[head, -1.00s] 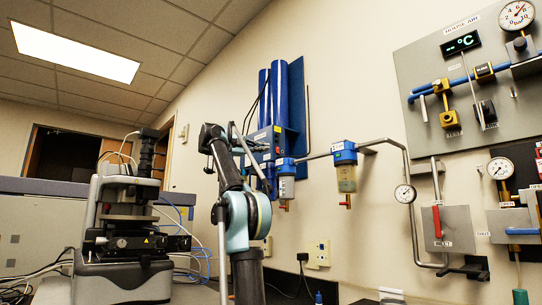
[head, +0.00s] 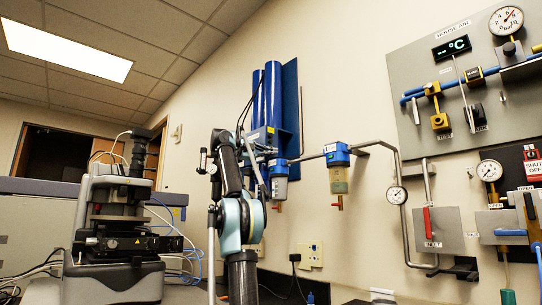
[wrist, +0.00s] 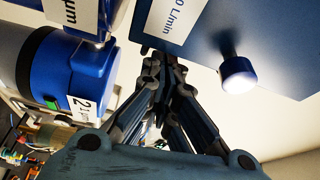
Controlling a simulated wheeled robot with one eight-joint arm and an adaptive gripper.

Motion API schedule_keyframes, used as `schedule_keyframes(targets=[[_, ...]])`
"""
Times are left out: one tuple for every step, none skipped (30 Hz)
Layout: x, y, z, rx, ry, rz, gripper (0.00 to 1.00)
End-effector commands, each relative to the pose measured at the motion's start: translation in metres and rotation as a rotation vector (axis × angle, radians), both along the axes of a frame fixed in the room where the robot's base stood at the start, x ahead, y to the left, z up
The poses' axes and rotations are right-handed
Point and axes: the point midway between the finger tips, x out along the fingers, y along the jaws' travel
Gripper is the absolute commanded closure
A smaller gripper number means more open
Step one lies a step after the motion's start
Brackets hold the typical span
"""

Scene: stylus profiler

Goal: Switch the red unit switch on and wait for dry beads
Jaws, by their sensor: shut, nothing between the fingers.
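The dryer unit with two tall blue columns (head: 265,90) hangs on a blue back plate (head: 290,95) on the wall in the head view. My arm and the shut gripper are in front of its lower box, and the red switch cannot be made out in either view. In the wrist view my gripper (wrist: 165,57) is shut and empty, its fingertips close to the lower edge of a blue panel (wrist: 205,45) with a white "L/min" label (wrist: 168,20). A round blue-sided part with a bright white face (wrist: 237,75) sticks out from that panel, right of the fingers.
A blue-topped filter numbered 2 (wrist: 55,75) is close on the left in the wrist view. A second filter (head: 337,160), steel piping (head: 402,180) and a gauge and valve board (head: 405,75) stand to the right. A profiler instrument (head: 115,230) stands at left.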

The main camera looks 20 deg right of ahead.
Motion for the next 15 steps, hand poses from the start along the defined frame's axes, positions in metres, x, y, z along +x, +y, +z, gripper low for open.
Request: schedule_keyframes(targets=[[0.0028, 0.0009, -0.0005, 0.000, 0.000, 0.000, 1.00], [0.0036, 0.0013, -0.0007, 0.000, 0.000, 0.000, 1.00], [0.0046, 0.0017, -0.0008, 0.000, 0.000, 0.000, 1.00], [0.0052, 0.0020, -0.0009, 0.000, 0.000, 0.000, 1.00], [0.0057, 0.0022, -0.0010, 0.000, 0.000, 0.000, 1.00], [0.0061, 0.0024, -0.0010, 0.000, 0.000, 0.000, 1.00], [0.0063, 0.0025, -0.0010, 0.000, 0.000, 0.000, 1.00], [0.0064, 0.0026, -0.0012, 0.000, 0.000, 0.000, 1.00], [0.0065, 0.0026, -0.0012, 0.000, 0.000, 0.000, 1.00], [0.0065, 0.0026, -0.0012, 0.000, 0.000, 0.000, 1.00], [0.0065, 0.0026, -0.0012, 0.000, 0.000, 0.000, 1.00], [0.0065, 0.0026, -0.0012, 0.000, 0.000, 0.000, 1.00], [0.0065, 0.0026, -0.0012, 0.000, 0.000, 0.000, 1.00], [0.0066, 0.0026, -0.0012, 0.000, 0.000, 0.000, 1.00], [0.0066, 0.0026, -0.0012, 0.000, 0.000, 0.000, 1.00]])
